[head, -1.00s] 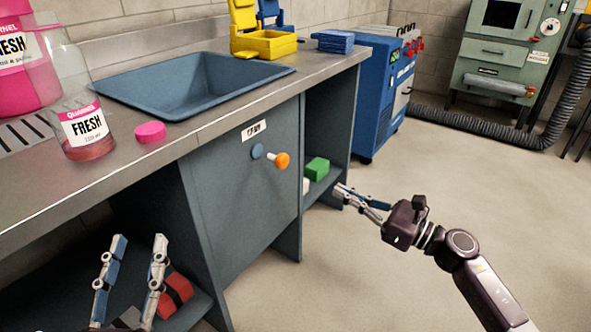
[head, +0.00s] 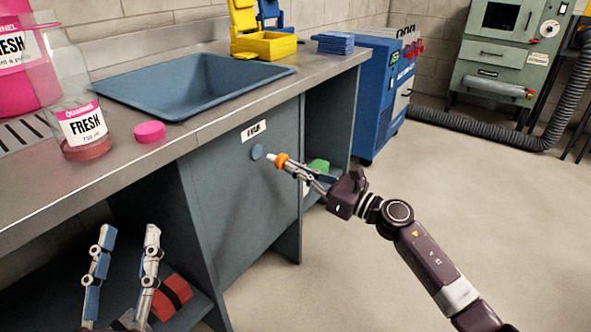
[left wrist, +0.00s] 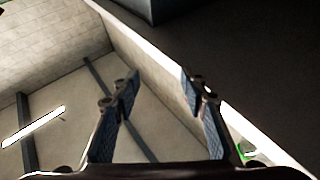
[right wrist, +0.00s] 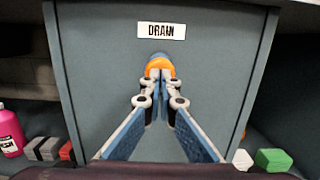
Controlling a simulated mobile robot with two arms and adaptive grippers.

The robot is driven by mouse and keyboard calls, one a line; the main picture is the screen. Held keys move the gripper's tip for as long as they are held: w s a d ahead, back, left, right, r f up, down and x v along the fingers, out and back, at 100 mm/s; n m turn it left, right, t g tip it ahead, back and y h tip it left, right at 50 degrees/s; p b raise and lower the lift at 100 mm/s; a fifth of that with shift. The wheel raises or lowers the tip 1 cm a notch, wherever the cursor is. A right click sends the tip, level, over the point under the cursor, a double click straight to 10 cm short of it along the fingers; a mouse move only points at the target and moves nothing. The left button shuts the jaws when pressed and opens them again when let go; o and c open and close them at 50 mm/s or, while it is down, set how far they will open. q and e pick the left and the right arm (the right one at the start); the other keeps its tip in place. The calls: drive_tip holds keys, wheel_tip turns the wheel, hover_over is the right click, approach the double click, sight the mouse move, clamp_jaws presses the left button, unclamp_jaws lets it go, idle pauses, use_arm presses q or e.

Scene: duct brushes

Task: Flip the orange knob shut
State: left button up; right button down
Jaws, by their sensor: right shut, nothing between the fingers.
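The orange knob (head: 281,160) sticks out on a pale stem from a blue round base (head: 256,152) on the grey-blue cabinet panel. In the right wrist view the knob (right wrist: 159,65) is just ahead of the fingertips, with a DRAIN label (right wrist: 161,30) above. My right gripper (head: 290,167) is shut and empty, its tips at the knob's near side; whether they touch it I cannot tell. My left gripper (head: 130,230) is open and empty at lower left, away from the knob; it also shows open in the left wrist view (left wrist: 160,74).
The countertop (head: 180,139) with a sink (head: 190,85), a bottle (head: 85,125) and a pink cap (head: 149,132) overhangs the panel. A green block (head: 319,165) lies on the shelf right of the panel. A red block (head: 172,297) lies near my left gripper.

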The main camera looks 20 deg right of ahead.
sight(281, 163)
drive_tip(key=x, duration=0.3)
drive_tip(key=b+x, duration=0.1)
drive_tip(key=shift+w+a+f, duration=0.1)
drive_tip(key=shift+w+f, duration=0.1)
drive_tip(key=shift+f, duration=0.1)
use_arm(q)
drive_tip(key=s+r+t, duration=0.1)
drive_tip(key=r, duration=0.1)
drive_tip(key=s+r+t+h, duration=0.1)
drive_tip(key=s+r, duration=0.1)
drive_tip(key=shift+s+r+t, duration=0.15)
drive_tip(key=shift+r+t, duration=0.15)
use_arm(e)
drive_tip(key=shift+r, duration=0.1)
use_arm(q)
drive_tip(key=shift+a, duration=0.1)
